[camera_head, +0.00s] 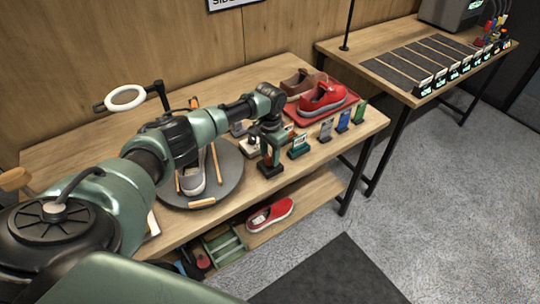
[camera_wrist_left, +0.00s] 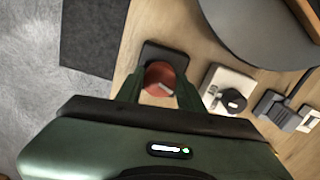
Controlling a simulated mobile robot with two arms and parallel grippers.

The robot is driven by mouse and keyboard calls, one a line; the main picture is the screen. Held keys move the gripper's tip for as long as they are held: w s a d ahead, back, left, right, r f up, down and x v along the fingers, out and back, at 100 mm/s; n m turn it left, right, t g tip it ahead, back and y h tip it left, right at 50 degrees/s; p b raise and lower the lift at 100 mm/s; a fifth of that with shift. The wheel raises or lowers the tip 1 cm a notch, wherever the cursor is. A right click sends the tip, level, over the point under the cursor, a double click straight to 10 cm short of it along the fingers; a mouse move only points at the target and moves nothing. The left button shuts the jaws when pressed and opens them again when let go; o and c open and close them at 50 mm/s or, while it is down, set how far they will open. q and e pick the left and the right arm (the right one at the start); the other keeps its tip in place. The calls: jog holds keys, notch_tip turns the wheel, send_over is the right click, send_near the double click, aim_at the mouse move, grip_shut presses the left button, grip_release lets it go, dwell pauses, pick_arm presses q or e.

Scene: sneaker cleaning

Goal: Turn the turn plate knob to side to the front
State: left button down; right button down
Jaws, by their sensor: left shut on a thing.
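A red-brown round knob (camera_wrist_left: 160,77) with a pale mark on top sits on a black base (camera_wrist_left: 164,56) at the table's front edge. My left gripper (camera_wrist_left: 158,92) is shut on this knob from above, one finger on each side. In the head view my left gripper (camera_head: 269,156) reaches down over the knob's black base (camera_head: 270,172), right of the turn plate. The round grey turn plate (camera_head: 228,190) carries a grey sneaker (camera_head: 192,180) and orange-brown rods; my arm partly hides it. The mark's setting is too small to read. My right gripper is out of view.
A white box with a black dial (camera_wrist_left: 231,98) stands close beside the knob. A red shoe (camera_head: 271,214) lies on the shelf below.

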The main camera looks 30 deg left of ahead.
pick_arm(q)
jog(key=m, duration=0.3)
jog(key=shift+m, duration=0.4)
jog(key=m, duration=0.3)
jog(key=shift+m+b, duration=0.3)
jog(key=shift+b, duration=0.1)
jog(key=m, duration=0.4)
jog(key=shift+w, duration=0.1)
jog(key=shift+r+m+b, duration=0.1)
jog(key=shift+m+b, duration=0.25)
jog(key=shift+m, duration=1.05)
jog(key=c, duration=0.9)
grip_release()
